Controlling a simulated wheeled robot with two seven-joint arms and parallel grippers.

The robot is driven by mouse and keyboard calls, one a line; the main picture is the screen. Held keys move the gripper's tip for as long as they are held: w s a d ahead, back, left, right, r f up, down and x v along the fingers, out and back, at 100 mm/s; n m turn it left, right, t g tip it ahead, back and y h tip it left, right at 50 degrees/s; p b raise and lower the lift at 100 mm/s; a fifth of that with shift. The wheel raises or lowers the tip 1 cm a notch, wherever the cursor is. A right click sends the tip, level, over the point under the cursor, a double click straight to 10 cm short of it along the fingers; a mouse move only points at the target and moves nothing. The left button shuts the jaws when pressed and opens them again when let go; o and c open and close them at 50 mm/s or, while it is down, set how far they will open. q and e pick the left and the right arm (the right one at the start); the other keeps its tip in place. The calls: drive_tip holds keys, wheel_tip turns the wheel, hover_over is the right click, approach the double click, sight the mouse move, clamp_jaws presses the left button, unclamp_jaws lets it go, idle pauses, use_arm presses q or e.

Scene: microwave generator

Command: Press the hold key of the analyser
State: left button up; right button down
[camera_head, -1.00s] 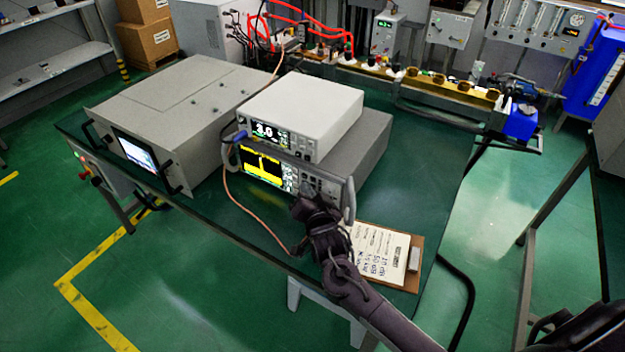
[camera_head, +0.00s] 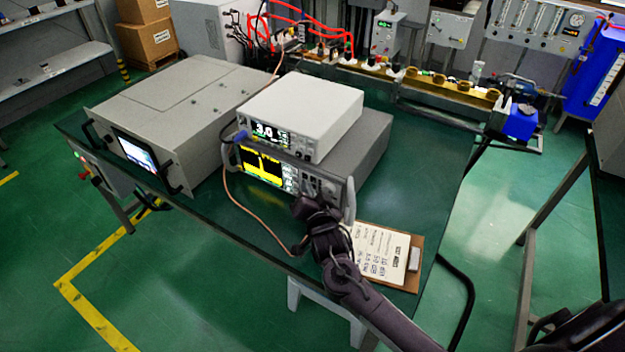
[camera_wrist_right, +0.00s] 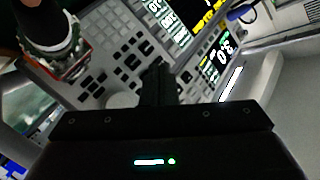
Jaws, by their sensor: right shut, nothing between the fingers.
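The analyser (camera_head: 366,162) is the wide lower grey instrument on the bench, with a yellow-and-black trace screen (camera_head: 262,168) and a keypad at the right of its front. My right gripper (camera_head: 312,205) is in front of the right part of that front panel. The hold key's label is too small to read, and the fingers hide part of the panel. My left gripper is out of view.
A white meter (camera_head: 325,105) reading about 3.0 sits on the analyser. A large grey unit (camera_head: 185,95) stands left. A clipboard (camera_head: 413,283) lies right of my arm. An orange cable (camera_head: 235,200) hangs in front. A round knob (camera_wrist_right: 122,101) is beside my fingers.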

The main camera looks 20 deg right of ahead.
drive_tip(key=shift+w+d, duration=0.2)
drive_tip(key=shift+d, duration=0.05)
drive_tip(key=shift+w+d, duration=0.2)
drive_tip(key=shift+d, duration=0.1)
idle(0.9)
drive_tip(key=shift+a, duration=0.1)
drive_tip(key=shift+s+a+p, duration=0.3)
drive_tip(key=shift+s+a, duration=0.2)
drive_tip(key=shift+a, duration=0.05)
drive_tip(key=s+a, duration=0.1)
drive_tip(key=a, duration=0.1)
drive_tip(key=s+a+p, duration=0.1)
drive_tip(key=s+a, duration=0.1)
idle(0.5)
idle(0.7)
